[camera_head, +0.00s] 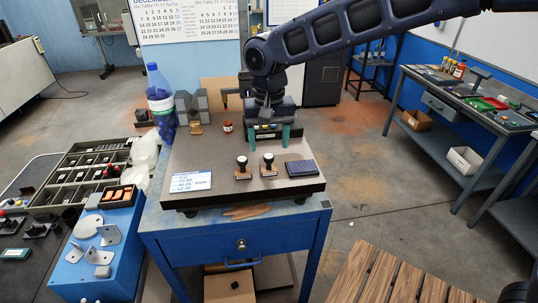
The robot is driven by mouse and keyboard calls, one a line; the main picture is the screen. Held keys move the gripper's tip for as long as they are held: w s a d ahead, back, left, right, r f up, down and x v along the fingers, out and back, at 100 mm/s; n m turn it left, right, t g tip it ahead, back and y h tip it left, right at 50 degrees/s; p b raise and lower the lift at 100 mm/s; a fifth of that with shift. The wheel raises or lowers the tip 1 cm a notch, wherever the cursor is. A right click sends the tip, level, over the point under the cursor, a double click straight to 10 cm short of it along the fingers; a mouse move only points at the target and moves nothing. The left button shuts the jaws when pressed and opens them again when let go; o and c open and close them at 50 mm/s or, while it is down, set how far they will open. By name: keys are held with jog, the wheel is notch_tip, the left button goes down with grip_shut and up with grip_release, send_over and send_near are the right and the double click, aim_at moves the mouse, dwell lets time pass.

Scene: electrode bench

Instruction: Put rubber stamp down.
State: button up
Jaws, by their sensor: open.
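Two rubber stamps with dark round knobs and light wooden bases stand upright on the grey stone plate (218,150): a left stamp (242,168) and a right stamp (268,165). I cannot tell which one the task means. A dark blue ink pad (301,168) lies just right of them. My gripper (268,143) points down behind the stamps, its two teal fingers spread apart. It appears clear of both stamps. A small dark item with a yellowish front (266,130) shows between the fingers; I cannot tell whether it touches them.
The plate rests on a blue cabinet (240,236). A white label card (190,182) lies at its front left. A small red-labelled jar (227,126), a brass piece (196,128) and grey blocks (192,106) stand at the back. A blue bottle (160,100) stands left. The plate's middle left is clear.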

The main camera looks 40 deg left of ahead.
aim_at(270, 156)
notch_tip(270, 156, up, 4)
jog(key=shift+r, duration=0.1)
jog(key=shift+w, duration=0.1)
jog(key=w+d+r+m+t+y, duration=0.1)
jog(key=w+d+r+m, duration=0.15)
jog(key=w+d, duration=1.1)
jog(key=w+d+r+m+t, duration=0.1)
jog(key=w+d+r+m, duration=0.15)
jog(key=w+d, duration=1.1)
jog(key=s+d+m+t, duration=0.1)
jog(key=d, duration=1.9)
jog(key=s+d+f+m, duration=0.1)
jog(key=s+d+f, duration=0.1)
jog(key=d, duration=0.5)
jog(key=s+d+f+m+t+h, duration=0.1)
jog(key=s+d+f+m, duration=0.1)
jog(key=s+d, duration=0.3)
jog(key=d, duration=0.3)
jog(key=shift+s+d+f+t, duration=0.15)
jog(key=shift+f+t, duration=0.15)
jog(key=shift+f, duration=0.1)
